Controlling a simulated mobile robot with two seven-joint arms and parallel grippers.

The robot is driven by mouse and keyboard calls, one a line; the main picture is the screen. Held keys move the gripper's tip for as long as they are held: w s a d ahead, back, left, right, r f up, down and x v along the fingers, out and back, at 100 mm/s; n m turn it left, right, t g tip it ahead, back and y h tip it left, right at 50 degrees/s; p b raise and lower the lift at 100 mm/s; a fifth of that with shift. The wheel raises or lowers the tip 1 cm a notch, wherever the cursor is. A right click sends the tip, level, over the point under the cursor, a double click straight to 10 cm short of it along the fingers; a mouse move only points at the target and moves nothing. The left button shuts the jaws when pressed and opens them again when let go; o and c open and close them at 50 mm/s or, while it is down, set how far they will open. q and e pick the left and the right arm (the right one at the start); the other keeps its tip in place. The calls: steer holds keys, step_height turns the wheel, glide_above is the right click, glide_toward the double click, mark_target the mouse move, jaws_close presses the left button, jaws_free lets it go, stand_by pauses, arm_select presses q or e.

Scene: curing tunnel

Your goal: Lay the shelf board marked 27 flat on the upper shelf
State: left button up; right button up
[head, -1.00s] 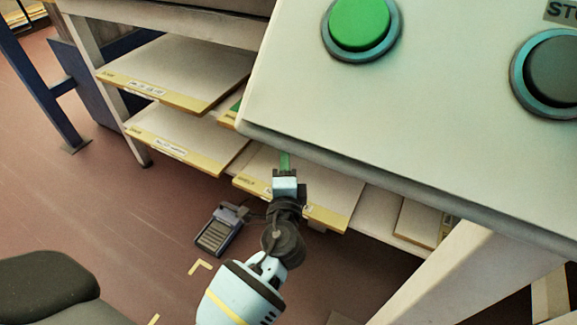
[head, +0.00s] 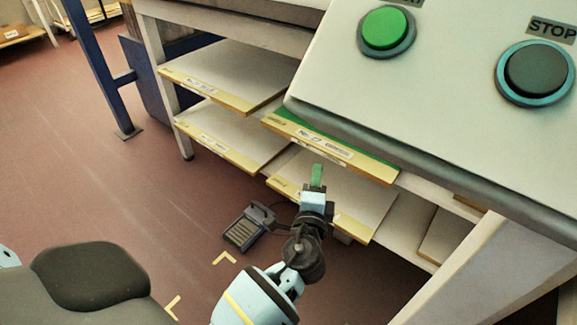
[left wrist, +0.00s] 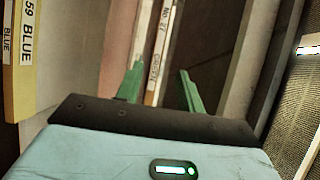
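The shelf board marked 27 (head: 335,146) has a green top and a yellow front edge with a label. It looks flat, level with the upper left board, and the control box hides part of it. In the left wrist view its labelled edge (left wrist: 160,52) runs between my two green fingertips, nearer the left one. My left gripper (head: 317,177) is in front of the shelves, just below that edge in the head view. In the left wrist view my left gripper (left wrist: 160,88) has its fingers apart, with gaps beside the board. My right gripper is not in view.
A control box (head: 450,100) with green and dark buttons overhangs the shelves. Other boards lie on the upper left (head: 222,75), lower left (head: 230,132) and lower middle (head: 335,195). A foot pedal (head: 247,229) is on the floor. A blue post (head: 95,70) stands left.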

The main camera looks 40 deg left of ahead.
arm_select(q)
steer(key=shift+s+f, duration=0.1)
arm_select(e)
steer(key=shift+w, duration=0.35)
arm_select(q)
steer(key=s+f+n+g+h, duration=0.4)
steer(key=s+f+g+h, duration=0.15)
steer(key=s+f, duration=1.75)
steer(key=s+d+n+g+h, duration=0.1)
steer(key=s+n+g+h, duration=0.1)
steer(key=s, duration=1.3)
steer(key=s+d+r+n+g+h, duration=0.1)
steer(key=s+n+g, duration=0.3)
steer(key=s, duration=1.2)
steer(key=shift+s+d+n+h, duration=0.15)
steer(key=shift+d+n+h, duration=0.2)
steer(key=shift+n, duration=0.15)
steer(key=shift+r, duration=0.1)
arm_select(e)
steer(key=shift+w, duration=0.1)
